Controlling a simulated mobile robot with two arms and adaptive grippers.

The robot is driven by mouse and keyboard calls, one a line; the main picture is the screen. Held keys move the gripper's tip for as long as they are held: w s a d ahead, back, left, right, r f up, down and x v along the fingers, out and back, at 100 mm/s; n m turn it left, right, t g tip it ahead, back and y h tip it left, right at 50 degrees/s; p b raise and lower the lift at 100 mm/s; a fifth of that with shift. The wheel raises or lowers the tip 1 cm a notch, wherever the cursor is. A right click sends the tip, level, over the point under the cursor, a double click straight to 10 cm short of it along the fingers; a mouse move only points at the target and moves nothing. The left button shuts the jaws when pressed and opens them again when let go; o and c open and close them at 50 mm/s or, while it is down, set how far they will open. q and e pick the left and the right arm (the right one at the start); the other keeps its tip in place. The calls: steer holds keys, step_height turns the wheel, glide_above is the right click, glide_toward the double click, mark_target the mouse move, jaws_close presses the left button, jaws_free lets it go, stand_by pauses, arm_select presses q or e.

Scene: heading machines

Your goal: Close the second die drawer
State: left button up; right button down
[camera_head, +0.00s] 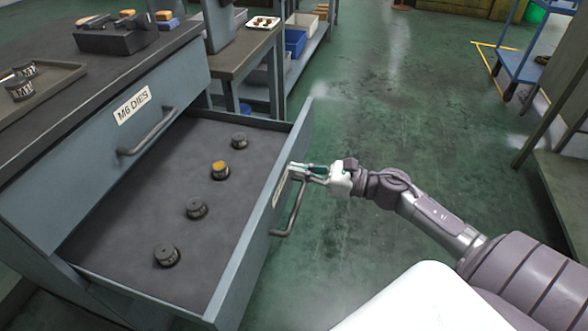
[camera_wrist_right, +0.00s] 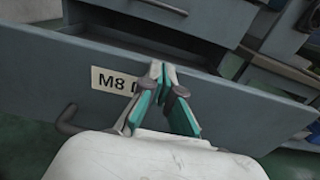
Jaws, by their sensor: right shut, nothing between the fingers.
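The second die drawer (camera_head: 262,225) stands pulled out below the M6 DIES drawer (camera_head: 170,85), which is shut. Several round dies, one with a yellow top (camera_head: 220,169), sit on its dark floor. Its front carries a bar handle (camera_head: 290,212) and a label (camera_wrist_right: 110,80) reading M8, the rest hidden by my fingers. My right gripper (camera_head: 296,168) is shut and empty, with its fingertips at the outer face of the drawer front, above the handle and by the label. In the right wrist view my right gripper (camera_wrist_right: 159,75) points at the front; I cannot tell whether it touches. My left gripper is not in view.
The bench top (camera_head: 60,75) holds a tray (camera_head: 40,92) with dies at the left and a dark block at the back. Another bench with blue and white bins (camera_head: 296,42) stands beyond. The green floor (camera_head: 400,110) is open to the right, with a blue cart (camera_head: 520,68) farther off.

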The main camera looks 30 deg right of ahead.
steer(key=shift+w+a, duration=0.45)
steer(key=shift+w, duration=0.1)
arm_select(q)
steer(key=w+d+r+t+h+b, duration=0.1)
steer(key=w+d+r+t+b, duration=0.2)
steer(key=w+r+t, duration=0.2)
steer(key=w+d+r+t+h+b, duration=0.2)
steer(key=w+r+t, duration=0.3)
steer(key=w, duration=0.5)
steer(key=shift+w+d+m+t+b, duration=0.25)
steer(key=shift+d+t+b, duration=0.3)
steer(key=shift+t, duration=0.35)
arm_select(e)
steer(key=x, duration=3.1)
steer(key=shift+a, duration=0.3)
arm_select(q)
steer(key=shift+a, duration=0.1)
arm_select(e)
steer(key=shift+w+d+f, duration=0.1)
steer(key=shift+d, duration=0.05)
